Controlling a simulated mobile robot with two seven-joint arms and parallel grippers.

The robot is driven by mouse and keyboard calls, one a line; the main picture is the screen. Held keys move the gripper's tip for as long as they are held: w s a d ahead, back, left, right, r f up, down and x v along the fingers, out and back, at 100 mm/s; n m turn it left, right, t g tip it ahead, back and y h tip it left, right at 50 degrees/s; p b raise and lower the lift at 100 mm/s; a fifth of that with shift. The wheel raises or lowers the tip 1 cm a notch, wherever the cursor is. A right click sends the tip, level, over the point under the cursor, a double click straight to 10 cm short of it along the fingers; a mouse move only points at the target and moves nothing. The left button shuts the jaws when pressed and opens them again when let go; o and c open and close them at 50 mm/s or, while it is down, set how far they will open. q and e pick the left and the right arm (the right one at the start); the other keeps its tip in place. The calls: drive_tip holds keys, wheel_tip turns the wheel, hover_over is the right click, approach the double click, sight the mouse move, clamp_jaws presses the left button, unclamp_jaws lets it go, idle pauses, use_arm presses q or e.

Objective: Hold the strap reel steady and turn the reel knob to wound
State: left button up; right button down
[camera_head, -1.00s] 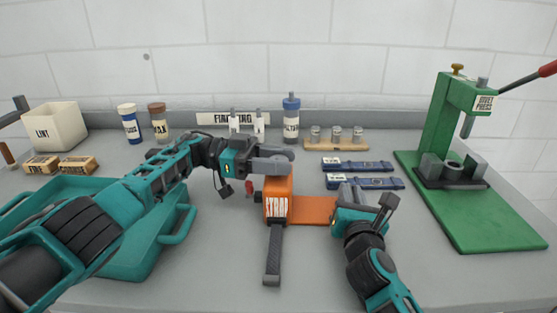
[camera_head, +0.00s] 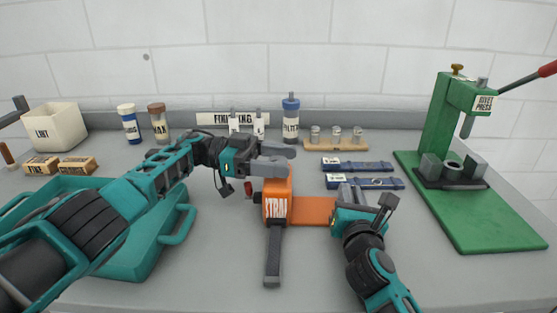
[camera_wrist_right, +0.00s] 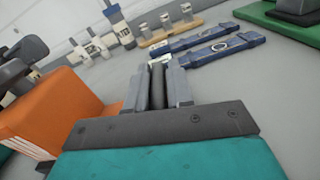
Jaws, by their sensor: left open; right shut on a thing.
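The strap reel (camera_head: 276,206) is an orange box with a white lettered label, standing upright mid-table. A dark strap (camera_head: 273,260) runs from it toward the front edge. A flat orange plate (camera_head: 312,211) extends right from it. A small red knob (camera_head: 248,188) shows at its left side.
A teal tray (camera_head: 120,255) stands at left under my left arm. Two blue straps (camera_head: 360,173) lie behind my right gripper. A green rivet press (camera_head: 445,150) stands at right. Bottles, boxes and a small wooden rack (camera_head: 336,145) line the back.

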use_arm(q)
wheel_tip(320, 180, up, 10)
idle(0.6)
drive_tip(key=shift+o, duration=0.5)
drive_tip(key=shift+d+y, duration=0.3)
drive_tip(key=s+d+f+m+g+y, duration=0.1)
drive_tip(key=d+f+y, duration=0.1)
drive_tip(key=d+y, duration=0.3)
drive_tip(key=n+t+y, duration=0.1)
drive_tip(key=t+y, duration=0.3)
drive_tip(key=y, duration=0.8)
approach(282, 160)
drive_tip(key=f, duration=0.8)
drive_tip(key=shift+s+a+f, duration=0.1)
drive_tip(key=shift+a+f, duration=0.2)
drive_tip(key=shift+f, duration=0.05)
